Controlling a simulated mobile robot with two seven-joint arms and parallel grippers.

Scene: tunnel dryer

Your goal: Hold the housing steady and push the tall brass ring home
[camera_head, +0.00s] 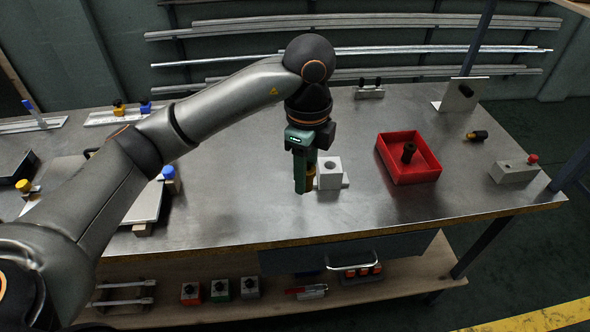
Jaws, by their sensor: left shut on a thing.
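The housing (329,181) is a pale grey block with a round hole in its top, standing on the metal bench near the middle. My left gripper (305,186) points down just left of the housing. It is shut on the tall brass ring (311,178), which is mostly hidden by the green-black fingers. The ring is beside the housing in the picture, not in its hole; whether they touch I cannot tell. My right gripper is not in view.
A red tray (423,175) with a dark cylindrical part (408,152) stands to the right. A grey box with a red button (515,172) sits near the right end, and a black-and-yellow part (477,136) lies behind it. The bench front between housing and tray is clear.

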